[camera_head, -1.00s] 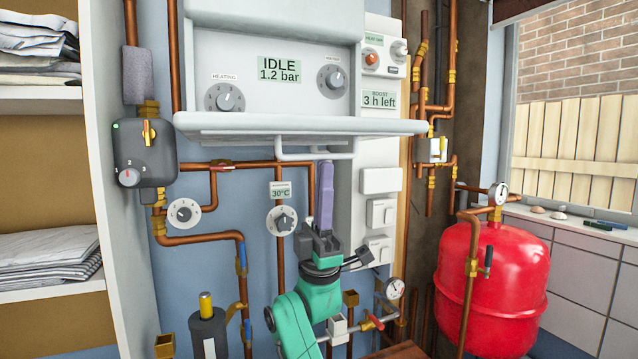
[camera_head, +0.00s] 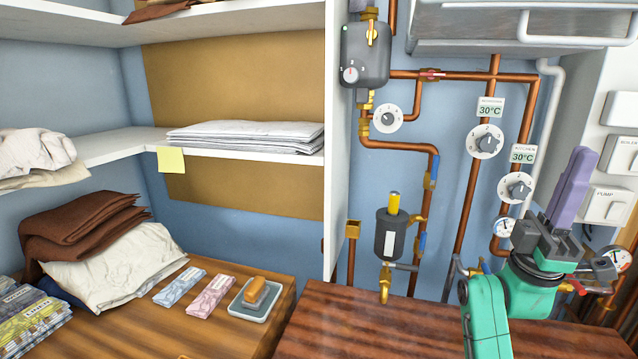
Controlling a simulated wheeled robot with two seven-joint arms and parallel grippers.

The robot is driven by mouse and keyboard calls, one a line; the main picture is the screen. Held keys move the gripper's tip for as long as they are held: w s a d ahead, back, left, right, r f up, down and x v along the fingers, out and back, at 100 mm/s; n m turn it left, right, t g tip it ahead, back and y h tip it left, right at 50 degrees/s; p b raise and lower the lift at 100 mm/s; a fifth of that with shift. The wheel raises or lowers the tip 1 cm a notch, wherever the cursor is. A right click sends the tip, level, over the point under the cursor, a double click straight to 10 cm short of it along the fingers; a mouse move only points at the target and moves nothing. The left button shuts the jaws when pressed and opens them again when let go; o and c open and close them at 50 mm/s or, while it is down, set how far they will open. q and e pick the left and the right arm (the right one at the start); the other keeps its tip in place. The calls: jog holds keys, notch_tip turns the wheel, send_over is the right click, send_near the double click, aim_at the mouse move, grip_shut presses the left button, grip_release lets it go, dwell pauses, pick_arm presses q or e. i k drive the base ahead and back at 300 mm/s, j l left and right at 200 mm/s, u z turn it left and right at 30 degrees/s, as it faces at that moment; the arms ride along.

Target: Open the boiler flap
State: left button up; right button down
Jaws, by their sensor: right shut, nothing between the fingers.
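The lower part of the boiler (camera_head: 470,22) shows at the top right, cut off by the picture's top edge. A grey underside with a white bar handle (camera_head: 575,41) is visible there. The boiler's display and knobs are out of view, so I cannot tell here how the flap stands. My right gripper (camera_head: 581,158) is at the right, below the boiler and in front of the pipes. Its purple fingers point up, shut and empty, apart from the handle. My left gripper is not in view.
A wooden counter (camera_head: 390,325) runs along the bottom. Dials and copper pipes (camera_head: 466,200) cover the wall beside my right gripper. White switches (camera_head: 605,203) are at the right. Shelves with folded linen (camera_head: 245,136) fill the left. A brush on a tray (camera_head: 256,298) lies on wood.

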aim_at(613, 23)
jog(key=k, duration=1.3)
